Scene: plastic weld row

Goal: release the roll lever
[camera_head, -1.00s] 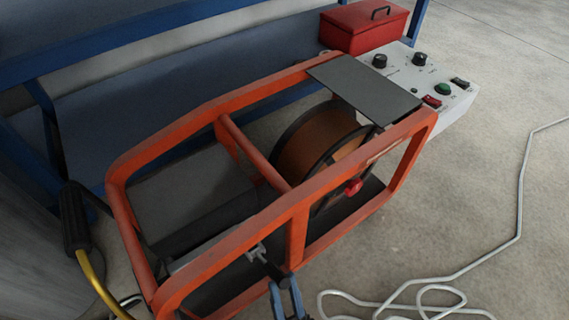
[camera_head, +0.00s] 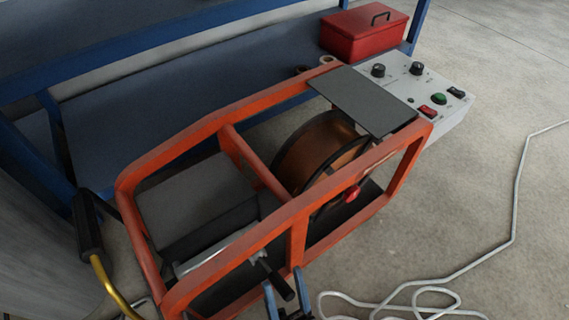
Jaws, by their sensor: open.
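The roll lever, which I take to be the black handle (camera_head: 277,278) on a small metal pivot, sticks out through the near side of the orange-red frame (camera_head: 298,240) at the bottom centre. My gripper (camera_head: 283,284) shows as two blue fingers at the bottom edge. It is open, with one finger on each side of the handle's end. I cannot tell whether either finger touches it. The rest of my gripper is out of view below. Behind the frame's near rail a grey metal bar (camera_head: 215,250) runs inside the machine, partly hidden.
A brown wire spool (camera_head: 318,150) with a red knob (camera_head: 351,194) sits inside the frame. A grey control box (camera_head: 440,112) is at right, a red toolbox (camera_head: 362,35) behind on a blue bench. A black-and-yellow cable hangs left. A pale cable (camera_head: 450,280) lies on otherwise open floor.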

